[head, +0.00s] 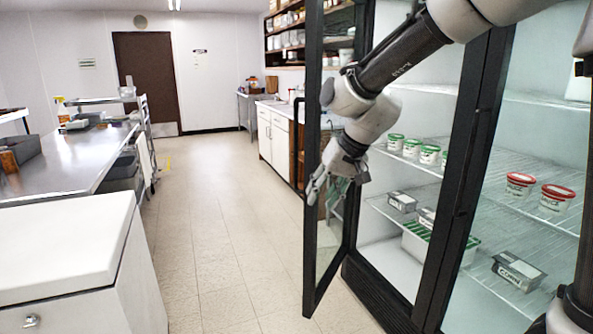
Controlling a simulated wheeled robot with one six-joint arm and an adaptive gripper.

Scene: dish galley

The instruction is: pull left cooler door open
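The left cooler door (313,245), a black-framed glass panel, stands swung wide open, out from the cooler's left side into the aisle. Its dark handle (298,135) shows on the door's outer left side. My arm reaches across the cooler's left opening from the upper right. My gripper (325,188) is at the door, on its inner side in this view, with its fingers overlapping the free-edge frame. I cannot tell whether it touches the door, and the finger gap is too small to read. The handle appears clear of the fingers.
Cooler shelves hold green-lidded tubs (411,147), red-lidded tubs (557,198) and grey boxes (518,271). A black post (466,170) divides the cooler. A steel counter (75,158) and white chest (65,245) stand left. The tiled aisle (225,220) is clear.

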